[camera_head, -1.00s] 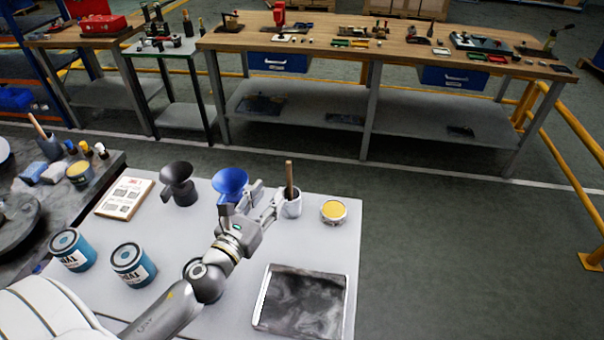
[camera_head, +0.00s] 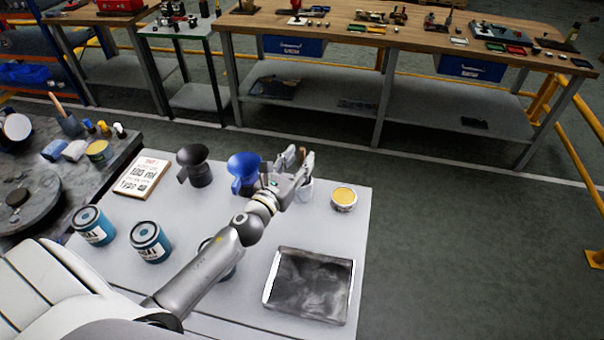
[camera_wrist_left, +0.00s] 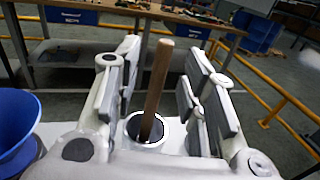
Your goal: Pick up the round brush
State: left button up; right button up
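The round brush shows as a wooden handle (camera_wrist_left: 157,88) standing up, slightly tilted, out of a white cup (camera_wrist_left: 163,143) in the left wrist view. Its bristle end is hidden inside the cup. My left gripper (camera_head: 299,160) is open at the cup (camera_head: 306,190) in the head view, and its fingers largely cover the handle there. In the left wrist view, the handle stands between the two open fingers, with a gap visible on both sides. My right gripper is not in view.
On the grey table (camera_head: 330,226), a blue funnel (camera_head: 243,168) stands close left of my gripper and a yellow-topped tin (camera_head: 344,199) to its right.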

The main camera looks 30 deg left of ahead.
pick_arm(q)
jog(key=shift+w, duration=1.2)
jog(key=shift+c, duration=0.4)
grip_shut()
jog(key=shift+r, duration=0.1)
